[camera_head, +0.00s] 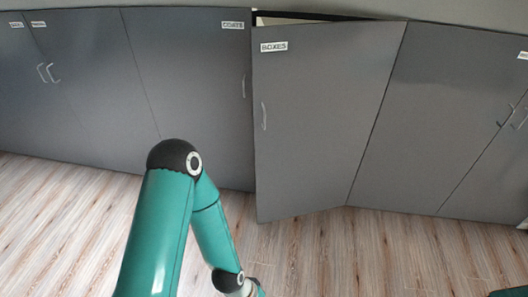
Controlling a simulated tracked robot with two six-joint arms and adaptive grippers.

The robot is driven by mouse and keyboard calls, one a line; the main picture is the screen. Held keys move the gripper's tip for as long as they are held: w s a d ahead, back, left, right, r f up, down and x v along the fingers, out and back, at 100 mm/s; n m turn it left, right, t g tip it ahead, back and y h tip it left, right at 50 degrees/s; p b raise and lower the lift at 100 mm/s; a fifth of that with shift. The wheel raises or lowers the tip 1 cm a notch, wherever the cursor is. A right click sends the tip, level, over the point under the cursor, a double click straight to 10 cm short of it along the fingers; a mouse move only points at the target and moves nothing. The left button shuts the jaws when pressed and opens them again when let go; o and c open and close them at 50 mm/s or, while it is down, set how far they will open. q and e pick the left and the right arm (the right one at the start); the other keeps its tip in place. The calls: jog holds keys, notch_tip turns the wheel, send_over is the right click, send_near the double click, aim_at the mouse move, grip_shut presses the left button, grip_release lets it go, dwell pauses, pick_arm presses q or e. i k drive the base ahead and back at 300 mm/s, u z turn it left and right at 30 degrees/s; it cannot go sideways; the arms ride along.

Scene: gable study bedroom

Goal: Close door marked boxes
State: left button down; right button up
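The grey door marked BOXES (318,120) stands ajar in the middle of the head view. Its free left edge is swung out from the cabinet front, and a dark gap shows along its top. Its label (273,46) is at the upper left corner, and its handle (264,116) is near the left edge. My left arm, teal with black joints, rises in front of the COATS door and bends down toward the floor left of the door's lower edge. Its gripper is out of sight below the frame. My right gripper is not in view.
The COATS door (190,80) on the left looks shut, as do the other grey doors (75,90) further left. Another grey door (450,110) to the right looks shut. The wooden floor (370,255) in front is clear.

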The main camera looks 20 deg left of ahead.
aim_at(318, 89)
jog(key=i, duration=0.9)
jog(key=u, duration=0.05)
